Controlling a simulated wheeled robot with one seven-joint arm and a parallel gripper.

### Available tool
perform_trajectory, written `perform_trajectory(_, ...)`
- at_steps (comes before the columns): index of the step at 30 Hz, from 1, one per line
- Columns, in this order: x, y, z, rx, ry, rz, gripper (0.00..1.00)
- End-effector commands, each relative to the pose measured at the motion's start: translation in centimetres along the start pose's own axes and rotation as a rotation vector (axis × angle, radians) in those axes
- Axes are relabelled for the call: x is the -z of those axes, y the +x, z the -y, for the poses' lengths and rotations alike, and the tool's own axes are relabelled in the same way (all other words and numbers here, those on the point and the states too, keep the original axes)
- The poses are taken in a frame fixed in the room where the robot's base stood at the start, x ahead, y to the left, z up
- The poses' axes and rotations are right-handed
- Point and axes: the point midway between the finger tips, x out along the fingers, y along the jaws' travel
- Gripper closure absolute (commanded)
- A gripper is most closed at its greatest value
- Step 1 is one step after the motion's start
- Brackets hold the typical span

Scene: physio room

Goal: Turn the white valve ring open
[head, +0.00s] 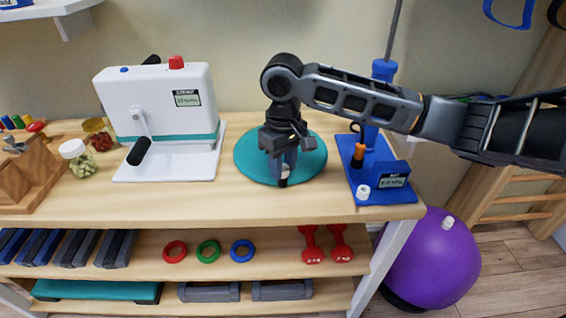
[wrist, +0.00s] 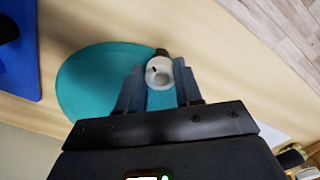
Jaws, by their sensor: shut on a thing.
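The white valve ring (wrist: 159,73) sits at the rim of a round teal cushion (head: 250,158), beside a small dark stub. In the wrist view it is a small white ring with a dark opening, held between the two fingertips. My gripper (head: 284,170) points down over the cushion's front edge, shut on the ring. In the head view the fingers hide most of the ring. The cushion also shows in the wrist view (wrist: 90,85), lying flat on the wooden table.
A white crank machine (head: 165,105) stands left of the cushion. A blue pump stand (head: 385,185) with a small white piece on its base stands close on the right. Jars and a wooden block are farther left. A purple ball (head: 435,265) is on the floor.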

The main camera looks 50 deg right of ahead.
Motion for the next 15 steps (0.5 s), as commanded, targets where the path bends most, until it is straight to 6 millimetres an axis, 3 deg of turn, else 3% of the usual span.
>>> perform_trajectory(3, -0.01, 0.02, -0.03, -0.001, 0.001, 0.000, 0.96)
perform_trajectory(4, -0.01, 0.02, -0.03, -0.001, 0.001, 0.000, 0.64)
perform_trajectory(12, -0.01, 0.01, -0.03, -0.001, 0.002, 0.000, 0.40)
perform_trajectory(15, -0.01, 0.01, -0.04, -0.001, 0.002, 0.000, 0.40)
